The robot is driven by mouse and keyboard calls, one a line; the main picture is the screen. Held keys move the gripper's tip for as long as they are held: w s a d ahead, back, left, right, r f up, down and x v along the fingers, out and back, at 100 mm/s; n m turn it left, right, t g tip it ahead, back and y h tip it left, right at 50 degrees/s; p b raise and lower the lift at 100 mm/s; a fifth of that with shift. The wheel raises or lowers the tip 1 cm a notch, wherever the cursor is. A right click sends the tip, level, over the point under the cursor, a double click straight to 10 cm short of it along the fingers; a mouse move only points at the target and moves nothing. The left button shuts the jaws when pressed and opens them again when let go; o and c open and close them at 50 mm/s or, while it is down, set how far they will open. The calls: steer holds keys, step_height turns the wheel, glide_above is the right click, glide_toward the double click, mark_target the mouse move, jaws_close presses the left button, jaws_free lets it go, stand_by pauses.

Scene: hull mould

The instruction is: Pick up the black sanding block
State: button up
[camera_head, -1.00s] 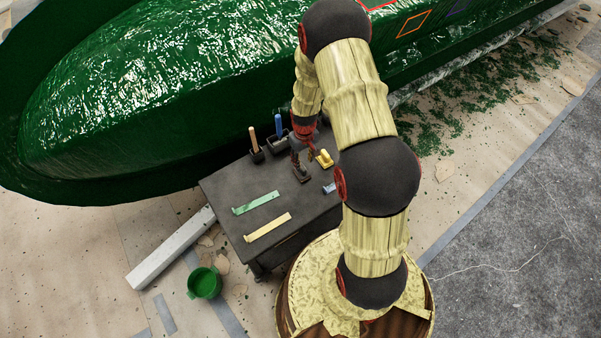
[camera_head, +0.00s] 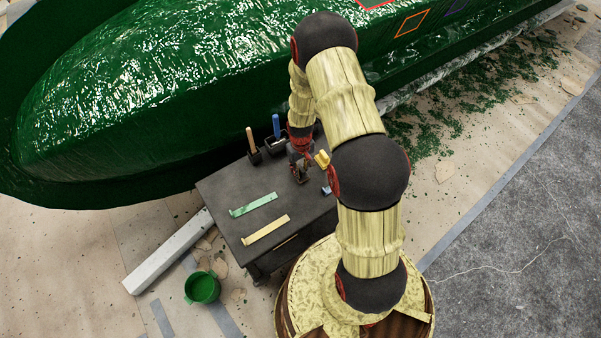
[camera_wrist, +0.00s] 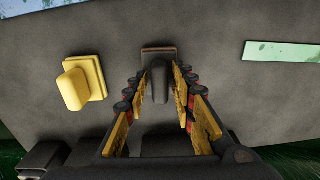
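The black sanding block (camera_wrist: 158,52) lies on the dark table (camera_wrist: 230,95), with its raised handle pointing toward my gripper in the wrist view. My gripper (camera_wrist: 159,80) is open, with one finger on each side of the handle. A gap shows between the handle and each finger, and I see no contact. In the head view my gripper (camera_head: 300,162) is low over the table, and the black block (camera_head: 301,179) is partly hidden beneath it.
A yellow block (camera_wrist: 85,83) sits left of the black one. A green strip (camera_head: 253,205), a yellow strip (camera_head: 265,230) and a small blue item (camera_head: 326,190) lie on the table. Dark holders (camera_head: 256,157) stand by the green hull (camera_head: 150,90). A green bucket (camera_head: 202,288) is on the floor.

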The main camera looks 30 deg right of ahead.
mark_target(302, 169)
jaws_close()
steer(key=shift+r, duration=0.15)
stand_by(0.4)
steer(key=shift+r, duration=0.25)
steer(key=r+p, duration=0.2)
steer(key=r, duration=0.1)
steer(key=shift+s+r, duration=0.25)
steer(key=shift+s, duration=0.1)
steer(key=s+r+p, duration=0.3)
steer(key=s+r, duration=0.5)
steer(key=s, duration=0.5)
steer(key=shift+s+d+r+p, duration=0.15)
steer(key=shift+d+r+p, duration=0.15)
steer(key=shift+r+p, duration=0.1)
